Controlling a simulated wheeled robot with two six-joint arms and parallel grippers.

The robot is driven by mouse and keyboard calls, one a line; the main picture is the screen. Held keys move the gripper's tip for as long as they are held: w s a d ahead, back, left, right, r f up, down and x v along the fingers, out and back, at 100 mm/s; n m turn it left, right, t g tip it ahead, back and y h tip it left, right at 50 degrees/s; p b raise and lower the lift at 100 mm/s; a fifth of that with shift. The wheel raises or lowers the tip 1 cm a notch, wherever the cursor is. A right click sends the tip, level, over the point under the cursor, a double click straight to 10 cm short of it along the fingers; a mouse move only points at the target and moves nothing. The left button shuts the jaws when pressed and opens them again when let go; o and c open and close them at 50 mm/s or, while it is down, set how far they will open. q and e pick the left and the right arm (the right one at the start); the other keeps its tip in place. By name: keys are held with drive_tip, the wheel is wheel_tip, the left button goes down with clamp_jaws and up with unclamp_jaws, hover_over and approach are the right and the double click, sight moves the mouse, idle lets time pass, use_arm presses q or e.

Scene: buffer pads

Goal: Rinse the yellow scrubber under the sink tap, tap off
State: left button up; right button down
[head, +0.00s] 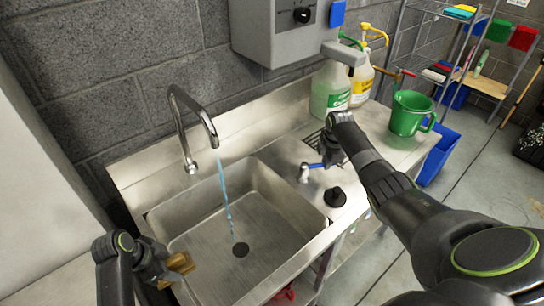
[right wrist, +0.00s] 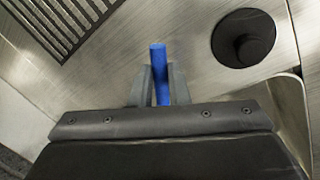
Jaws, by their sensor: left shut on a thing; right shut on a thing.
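The yellow scrubber (head: 180,263), brownish yellow in this light, is in my left gripper (head: 165,267), which is shut on it at the sink's near left rim. The tap (head: 196,118) arches over the sink basin (head: 275,222), and a blue stream of water (head: 224,190) falls from it to the drain (head: 240,249). The scrubber is left of the stream and apart from it. My right gripper (head: 325,161) is shut on the blue tap lever (head: 314,165) on the counter right of the basin. The lever also shows between the fingers in the right wrist view (right wrist: 159,75).
A black plug (head: 335,197) lies on the counter near my right gripper; a drain grate (right wrist: 62,22) is behind it. A green jug (head: 408,112) and pump bottles (head: 331,88) stand at the back right. A grey box (head: 285,30) hangs on the wall.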

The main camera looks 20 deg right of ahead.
use_arm(q)
drive_tip(key=shift+w, duration=0.1)
use_arm(e)
drive_tip(key=shift+w, duration=0.1)
idle(0.3)
drive_tip(key=c, duration=1.4)
unclamp_jaws()
